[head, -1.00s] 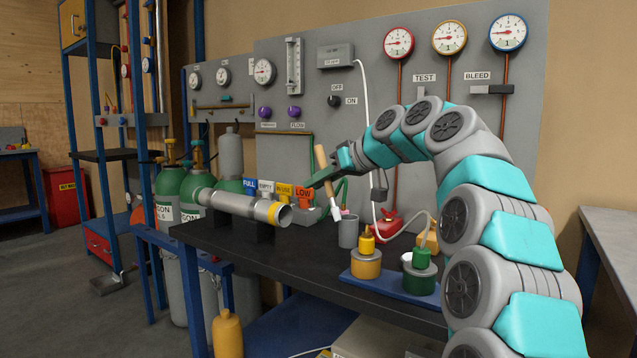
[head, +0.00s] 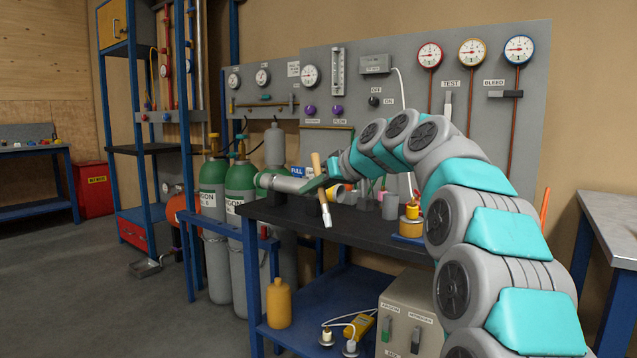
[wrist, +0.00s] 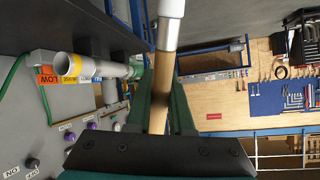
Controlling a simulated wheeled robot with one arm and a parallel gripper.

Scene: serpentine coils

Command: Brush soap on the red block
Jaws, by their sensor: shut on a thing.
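My gripper (head: 320,181) is shut on the wooden handle of a brush (head: 323,200). The brush points down, its pale tip in front of the dark workbench (head: 350,228). In the wrist view the handle of the brush (wrist: 161,90) lies between the two green fingers, with a metal collar and white tip beyond them. A grey cup (head: 390,206) stands on the bench to the right of the brush, apart from it. I cannot make out the red block now; my arm covers part of the bench. Whether the tip carries soap cannot be told.
A silver pipe (wrist: 75,68) with a yellow band lies near the gripper, partly hidden in the head view. Green gas cylinders (head: 240,186) stand at the left. A gauge panel (head: 420,110) rises behind.

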